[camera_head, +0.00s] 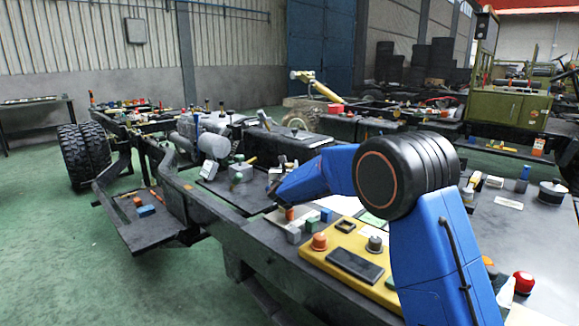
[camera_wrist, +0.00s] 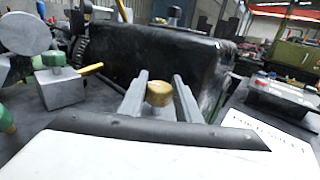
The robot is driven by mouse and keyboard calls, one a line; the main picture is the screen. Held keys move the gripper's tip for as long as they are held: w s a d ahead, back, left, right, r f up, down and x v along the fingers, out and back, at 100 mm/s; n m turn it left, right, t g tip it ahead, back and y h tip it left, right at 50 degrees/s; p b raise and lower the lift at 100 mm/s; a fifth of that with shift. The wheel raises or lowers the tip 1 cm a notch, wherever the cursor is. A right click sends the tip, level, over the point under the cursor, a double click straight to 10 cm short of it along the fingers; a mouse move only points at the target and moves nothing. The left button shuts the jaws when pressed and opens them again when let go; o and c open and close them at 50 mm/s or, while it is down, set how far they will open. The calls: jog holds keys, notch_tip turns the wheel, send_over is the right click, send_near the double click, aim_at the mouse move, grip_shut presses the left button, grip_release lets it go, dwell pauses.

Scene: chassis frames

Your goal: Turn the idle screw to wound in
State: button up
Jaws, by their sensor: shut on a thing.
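In the wrist view, a round brass-coloured knob (camera_wrist: 159,94) sits between the two grey fingers of my gripper (camera_wrist: 160,84); I take it to be the idle screw. The fingers are shut on it, one on each side. The screw's lower part and how far it is wound in are hidden. In the head view, my blue arm reaches over the chassis, and my gripper (camera_head: 276,185) is small and dark at its end; the screw cannot be made out there.
A large black box (camera_wrist: 150,60) stands just behind the knob. A grey block (camera_wrist: 60,88) with a green knob and yellow lever is at left. A white label plate (camera_wrist: 262,128) lies at right. In the head view, a yellow panel (camera_head: 320,262) with buttons lies below my arm.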

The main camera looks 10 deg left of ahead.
jog(key=shift+a+h, duration=0.1)
jog(key=shift+h, duration=0.2)
jog(key=m+g+h, duration=0.1)
jog(key=m+h, duration=0.3)
jog(key=h, duration=0.2)
jog(key=shift+a+f, duration=0.1)
jog(key=shift+m+g+h, duration=0.9)
jog(key=shift+m+h, duration=0.3)
jog(key=shift+h, duration=0.3)
jog(key=shift+m+g+h, duration=0.9)
jog(key=shift+m+h, duration=0.3)
jog(key=shift+h, duration=0.6)
jog(key=o, duration=1.1)
jog(key=shift+c, duration=0.2)
jog(key=v, duration=1.7)
jog(key=shift+r, duration=0.4)
